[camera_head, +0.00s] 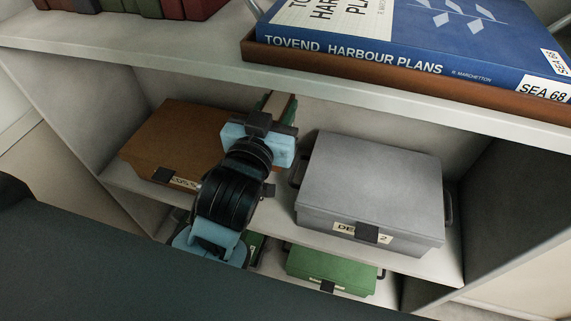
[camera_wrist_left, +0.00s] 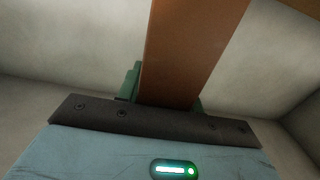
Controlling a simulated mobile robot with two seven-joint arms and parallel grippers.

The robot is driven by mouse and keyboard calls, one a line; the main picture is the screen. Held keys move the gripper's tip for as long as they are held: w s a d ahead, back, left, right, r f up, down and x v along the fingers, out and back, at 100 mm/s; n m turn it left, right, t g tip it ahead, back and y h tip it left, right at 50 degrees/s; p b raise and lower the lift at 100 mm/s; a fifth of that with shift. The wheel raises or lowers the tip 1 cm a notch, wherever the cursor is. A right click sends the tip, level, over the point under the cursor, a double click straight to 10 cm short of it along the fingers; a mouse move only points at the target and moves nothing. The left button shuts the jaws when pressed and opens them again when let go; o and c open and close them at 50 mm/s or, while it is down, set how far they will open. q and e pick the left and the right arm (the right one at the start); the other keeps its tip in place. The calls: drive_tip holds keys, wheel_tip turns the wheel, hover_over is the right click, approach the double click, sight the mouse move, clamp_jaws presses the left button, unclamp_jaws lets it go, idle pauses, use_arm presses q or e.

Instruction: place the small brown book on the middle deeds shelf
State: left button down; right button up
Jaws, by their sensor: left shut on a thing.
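The small brown book (camera_wrist_left: 190,50) stands up between the green fingers of my left gripper (camera_wrist_left: 165,90) in the left wrist view. In the head view my left gripper (camera_head: 277,108) reaches into the middle shelf (camera_head: 280,216), between a brown box and a grey box. It is shut on the book (camera_head: 275,102), of which a narrow pale and brown part shows past the wrist. The book's lower end is hidden by the gripper, so I cannot tell whether it touches the shelf. My right gripper is in neither view.
The labelled brown box (camera_head: 172,140) is left of my gripper, and the grey deeds box (camera_head: 370,185) is close on its right. A green box (camera_head: 330,270) sits on the shelf below. The upper board (camera_head: 190,72) overhangs, with a large blue book (camera_head: 420,45) in a brown tray (camera_head: 390,83).

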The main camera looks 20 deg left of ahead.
use_arm(q)
drive_tip(key=shift+w, duration=0.2)
drive_tip(key=shift+s, duration=0.1)
drive_tip(key=f, duration=0.4)
drive_tip(key=shift+s+f+b, duration=0.1)
drive_tip(key=shift+s+b, duration=0.2)
drive_tip(key=shift+b, duration=0.1)
drive_tip(key=shift+f, duration=0.3)
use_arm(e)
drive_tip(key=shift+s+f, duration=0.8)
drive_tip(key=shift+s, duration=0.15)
use_arm(q)
wheel_tip(320, 180, down, 5)
drive_tip(key=shift+b, duration=0.5)
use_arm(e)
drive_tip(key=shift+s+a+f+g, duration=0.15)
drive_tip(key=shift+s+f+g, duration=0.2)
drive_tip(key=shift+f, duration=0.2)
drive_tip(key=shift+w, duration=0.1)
